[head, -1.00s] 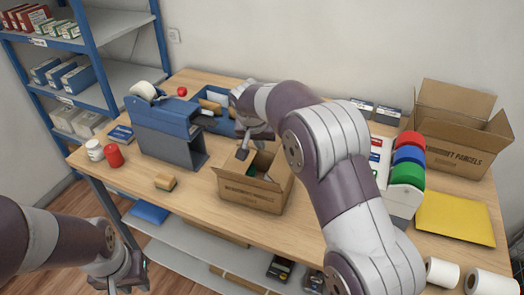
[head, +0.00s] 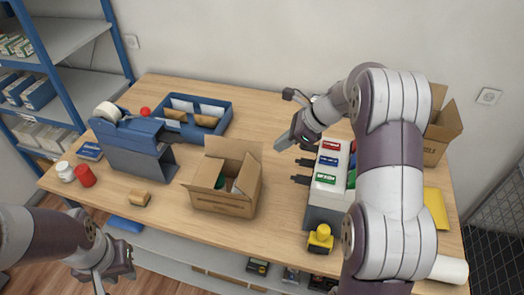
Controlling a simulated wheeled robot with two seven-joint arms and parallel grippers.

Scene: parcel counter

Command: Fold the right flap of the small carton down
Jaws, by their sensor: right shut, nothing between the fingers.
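The small carton (head: 222,203) is an open brown box in the middle of the counter. Its right flap (head: 249,174) stands up along the right side.
A blue-grey tape dispenser (head: 138,143) and a blue tray (head: 213,120) stand left and behind. A rack with coloured labels (head: 322,200) and a yellow stamp-like item (head: 320,238) stand right. A larger open carton (head: 440,135) is at the back right. Bare wood surrounds the small carton.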

